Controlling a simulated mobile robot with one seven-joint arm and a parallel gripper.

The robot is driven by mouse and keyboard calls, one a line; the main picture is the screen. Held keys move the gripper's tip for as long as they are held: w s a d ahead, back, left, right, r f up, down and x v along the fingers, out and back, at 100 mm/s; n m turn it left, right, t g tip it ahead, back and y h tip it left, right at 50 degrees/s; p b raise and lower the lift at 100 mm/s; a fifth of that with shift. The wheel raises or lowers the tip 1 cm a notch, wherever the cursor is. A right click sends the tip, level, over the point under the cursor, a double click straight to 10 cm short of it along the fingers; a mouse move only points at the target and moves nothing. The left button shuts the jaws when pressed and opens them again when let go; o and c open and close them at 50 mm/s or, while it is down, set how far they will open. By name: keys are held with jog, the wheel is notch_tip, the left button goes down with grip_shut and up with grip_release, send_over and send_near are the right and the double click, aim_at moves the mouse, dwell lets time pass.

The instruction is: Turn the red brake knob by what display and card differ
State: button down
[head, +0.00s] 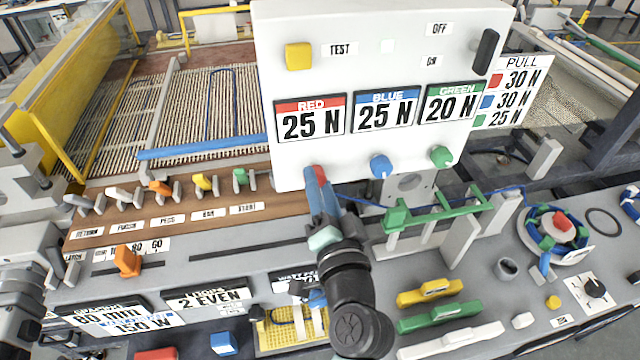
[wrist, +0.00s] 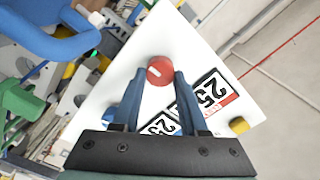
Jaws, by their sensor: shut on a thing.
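The red brake knob (wrist: 160,70) is between the two blue fingertips of my gripper (wrist: 157,78), which is shut on it. A pale pointer line shows on its face. In the head view my gripper (head: 319,190) mostly hides the red knob (head: 319,172) at the white panel's lower left. The red display (head: 311,121) reads 25 N. The blue display (head: 388,110) reads 25 N and the green display (head: 452,104) reads 20 N. The PULL card (head: 512,88) at the right shows red 30 N, blue 30 N and green 25 N.
The blue knob (head: 381,166) and green knob (head: 441,156) sit to the right on the same white panel (head: 350,75). A yellow button (head: 298,56) by TEST and a black switch (head: 486,50) are above. A green-topped rack (head: 440,213) stands right of my arm.

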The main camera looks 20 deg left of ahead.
dwell(0.5)
jog(key=shift+c, duration=2.2)
grip_release()
jog(key=b+v, duration=0.4)
jog(key=v, duration=0.9)
jog(key=shift+b, duration=0.35)
